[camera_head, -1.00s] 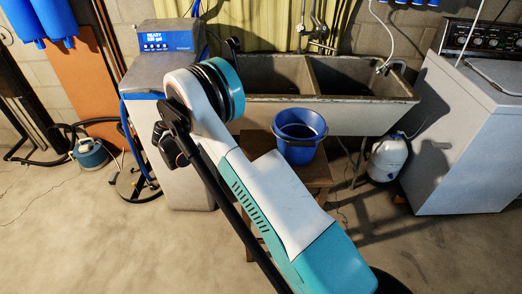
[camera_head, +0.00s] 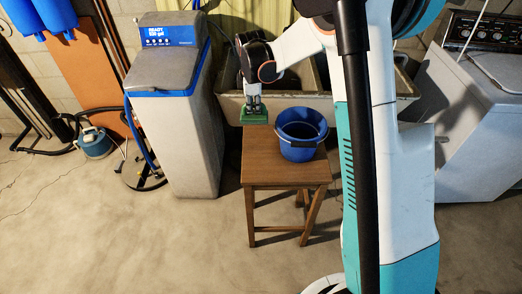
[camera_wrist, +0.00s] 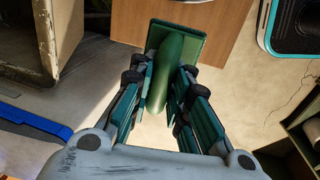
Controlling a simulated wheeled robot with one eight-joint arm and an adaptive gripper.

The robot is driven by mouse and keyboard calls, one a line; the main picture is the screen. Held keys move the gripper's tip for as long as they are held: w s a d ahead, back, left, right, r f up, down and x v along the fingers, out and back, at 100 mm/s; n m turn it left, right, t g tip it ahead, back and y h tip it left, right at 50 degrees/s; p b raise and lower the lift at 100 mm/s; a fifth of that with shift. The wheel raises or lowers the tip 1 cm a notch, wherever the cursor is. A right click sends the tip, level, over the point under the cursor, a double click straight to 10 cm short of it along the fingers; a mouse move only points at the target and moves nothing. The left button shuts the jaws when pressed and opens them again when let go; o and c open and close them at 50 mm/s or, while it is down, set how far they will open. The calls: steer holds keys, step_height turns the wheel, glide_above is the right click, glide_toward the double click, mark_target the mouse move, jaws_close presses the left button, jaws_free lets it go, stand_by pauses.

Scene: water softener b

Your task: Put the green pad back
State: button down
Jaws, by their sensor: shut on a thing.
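The green pad (camera_head: 254,117) is at my gripper's lower end, with its flat face downward, at the back left corner of the wooden stool (camera_head: 262,165). In the wrist view the pad (camera_wrist: 191,40) shows as a flat plate with a rounded green handle (camera_wrist: 165,75). My gripper (camera_head: 254,101) is shut on this handle, a finger on each side. The pad overlaps the edge of the stool (camera_wrist: 212,14) in that view. I cannot tell how far above the stool top it is.
A blue bucket (camera_head: 301,133) stands on the stool, right of the pad. The concrete sink (camera_head: 232,108) is behind. A water softener cabinet (camera_head: 184,135) with a blue-trimmed lid stands left of the stool. The stool top in front of the bucket is clear.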

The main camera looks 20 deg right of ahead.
step_height(320, 180, down, 20)
steer(key=b, duration=0.5)
steer(key=shift+s+r+b, duration=0.1)
steer(key=shift+b, duration=0.3)
steer(key=c, duration=1.5)
jaws_free()
steer(key=shift+c, duration=0.2)
